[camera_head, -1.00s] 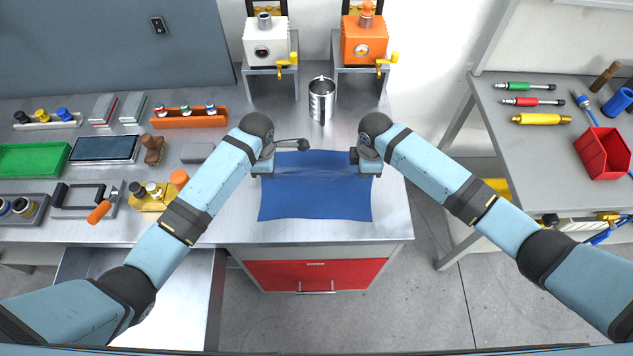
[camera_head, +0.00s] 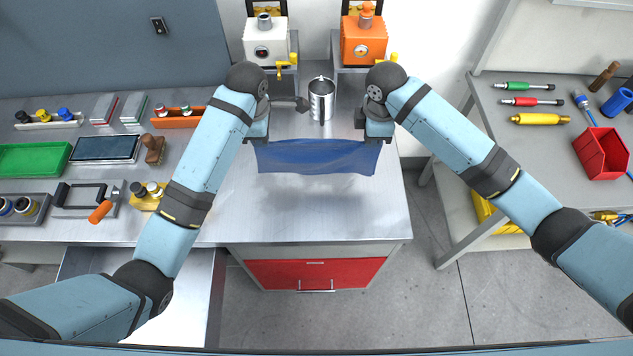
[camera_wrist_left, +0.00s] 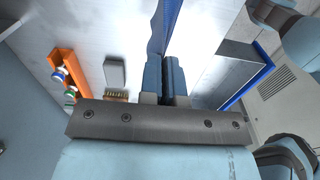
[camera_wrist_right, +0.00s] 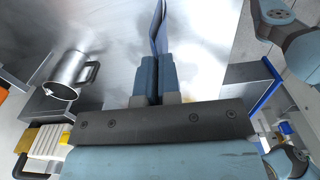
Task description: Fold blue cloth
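The blue cloth (camera_head: 315,158) hangs between my two grippers above the metal bench, its lower edge off the surface with a shadow below. My left gripper (camera_head: 258,138) is shut on the cloth's left end; in the left wrist view the cloth (camera_wrist_left: 160,28) comes out from between the fingers (camera_wrist_left: 166,78). My right gripper (camera_head: 378,138) is shut on the cloth's right end; in the right wrist view the cloth (camera_wrist_right: 158,25) shows as a thin strip beyond the fingers (camera_wrist_right: 155,78).
A metal mug (camera_head: 321,100) stands just behind the cloth. The white device (camera_head: 266,45) and orange device (camera_head: 363,42) stand farther back. An orange rack (camera_head: 178,120) and a brush (camera_head: 153,149) lie left. The bench front (camera_head: 310,215) is clear.

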